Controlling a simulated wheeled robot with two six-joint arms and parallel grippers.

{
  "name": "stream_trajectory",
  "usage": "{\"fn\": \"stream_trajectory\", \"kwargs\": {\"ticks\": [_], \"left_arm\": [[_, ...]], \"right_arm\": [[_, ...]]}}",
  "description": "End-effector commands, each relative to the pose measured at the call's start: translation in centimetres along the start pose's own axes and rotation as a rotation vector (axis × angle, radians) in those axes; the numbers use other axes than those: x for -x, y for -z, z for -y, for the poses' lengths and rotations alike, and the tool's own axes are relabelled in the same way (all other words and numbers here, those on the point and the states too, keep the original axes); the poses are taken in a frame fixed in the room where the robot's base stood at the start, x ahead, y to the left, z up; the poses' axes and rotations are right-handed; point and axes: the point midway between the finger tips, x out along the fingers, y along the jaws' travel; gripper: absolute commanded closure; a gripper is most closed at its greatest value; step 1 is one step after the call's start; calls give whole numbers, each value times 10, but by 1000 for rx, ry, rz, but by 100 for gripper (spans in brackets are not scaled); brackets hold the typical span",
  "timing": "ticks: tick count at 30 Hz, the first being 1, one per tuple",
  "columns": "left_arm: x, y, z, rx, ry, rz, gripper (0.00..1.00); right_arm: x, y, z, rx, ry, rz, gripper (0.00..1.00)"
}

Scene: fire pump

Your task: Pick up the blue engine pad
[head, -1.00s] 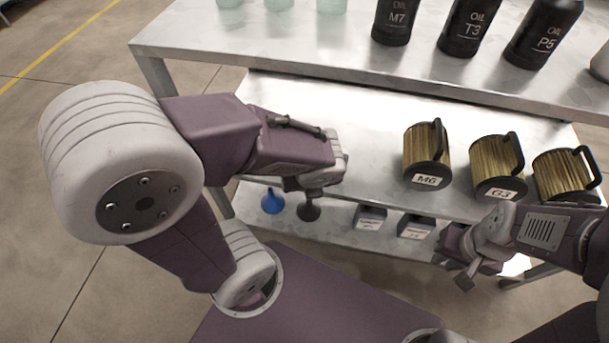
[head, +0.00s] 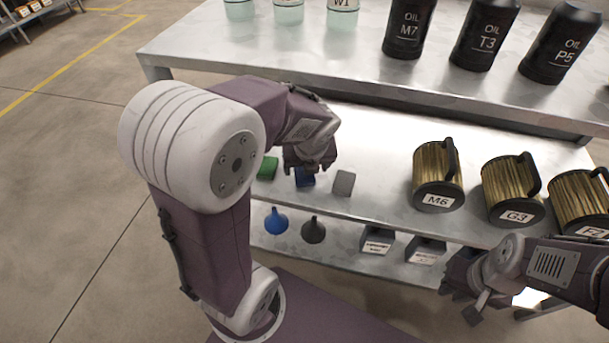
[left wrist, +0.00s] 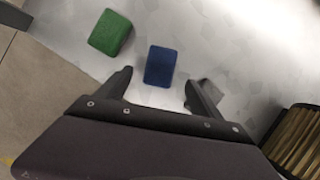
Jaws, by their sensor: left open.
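The blue engine pad (left wrist: 160,66) lies on the middle shelf, between a green pad (left wrist: 110,32) and a grey pad (head: 344,183). In the head view the blue pad (head: 305,178) is partly hidden behind my left gripper (head: 308,165). In the left wrist view my left gripper (left wrist: 158,84) is open and empty, its two fingers pointing at the blue pad, which shows between and just beyond the tips. The green pad (head: 267,167) also shows in the head view. My right gripper (head: 470,300) is at the lower right, away from the pads; its jaws are unclear.
Filters M6 (head: 438,178), G3 (head: 512,190) and another stand right on the middle shelf. Black oil bottles (head: 408,28) stand on the top shelf. The lower shelf holds a blue funnel (head: 276,222), a black funnel (head: 313,231) and dark boxes (head: 378,241).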

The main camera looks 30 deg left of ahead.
Motion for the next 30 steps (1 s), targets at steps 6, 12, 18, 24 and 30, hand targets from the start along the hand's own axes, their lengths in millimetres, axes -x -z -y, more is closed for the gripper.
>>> {"fn": "stream_trajectory", "kwargs": {"ticks": [6, 12, 18, 24, 30], "left_arm": [[-38, -2, -1, 1, -2, -2, 25], [-54, -5, 0, 1, 0, 1, 25], [-52, -5, 0, 0, 0, 1, 44], [-52, -5, 0, 1, 0, 0, 96], [-52, -6, 0, 1, 0, 0, 96]], "right_arm": [[-29, -3, -1, 0, 0, 0, 80], [-40, -4, -1, 0, 0, 0, 80], [-38, -4, -1, 0, 0, 0, 80], [-38, -4, -1, 0, 0, 0, 80], [-37, -4, -1, 0, 0, 0, 80]]}}
